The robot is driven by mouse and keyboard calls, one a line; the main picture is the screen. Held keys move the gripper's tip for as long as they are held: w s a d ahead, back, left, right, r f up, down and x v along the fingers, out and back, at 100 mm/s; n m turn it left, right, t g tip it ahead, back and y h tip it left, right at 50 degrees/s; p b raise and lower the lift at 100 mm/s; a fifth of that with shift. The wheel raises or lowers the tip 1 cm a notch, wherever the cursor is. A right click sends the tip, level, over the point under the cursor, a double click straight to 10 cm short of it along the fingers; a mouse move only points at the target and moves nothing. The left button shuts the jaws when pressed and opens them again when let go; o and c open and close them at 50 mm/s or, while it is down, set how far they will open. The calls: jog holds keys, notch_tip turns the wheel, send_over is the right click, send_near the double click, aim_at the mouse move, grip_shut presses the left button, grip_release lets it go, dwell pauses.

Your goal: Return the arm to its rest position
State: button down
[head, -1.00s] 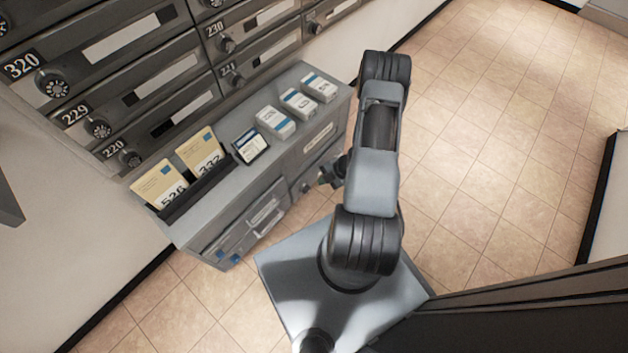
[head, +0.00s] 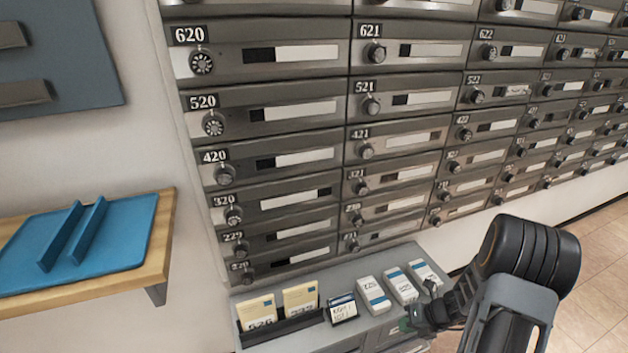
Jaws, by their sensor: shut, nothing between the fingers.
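My arm (head: 520,290) is at the lower right of the head view, bent, with its dark forearm pointing left. My gripper (head: 418,318) is at the end of it, small and dark, shut and empty. In the picture it overlaps the front right part of the grey cabinet top (head: 350,334), just below the small white boxes. I cannot tell its exact distance from the cabinet. The lower part of my arm is cut off by the picture's bottom edge.
White boxes (head: 373,295), a small framed card (head: 342,309) and a holder with two cream cards (head: 257,312) stand on the cabinet. A wall of numbered mailboxes (head: 300,115) rises behind. A wooden shelf (head: 160,235) with a blue tray (head: 120,245) is at left. Floor (head: 600,285) shows at right.

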jog(key=s+a+r+m+h+p, duration=0.2)
jog(key=r+m+p, duration=0.5)
jog(key=r+m, duration=0.4)
jog(key=s+a+r+m+h+p, duration=0.2)
jog(key=s+a+r+m+p, duration=0.2)
jog(key=r+m, duration=0.8)
jog(key=s+a+r+m+t+h+p, duration=0.1)
jog(key=r+m+p, duration=0.8)
jog(key=r, duration=1.7)
jog(key=s+a+m+h, duration=0.1)
jog(key=s+a+m, duration=0.1)
jog(key=a, duration=0.1)
jog(key=shift+s+m+p, duration=0.3)
jog(key=shift+s+m, duration=0.05)
jog(key=shift+m, duration=0.05)
jog(key=shift+r, duration=0.1)
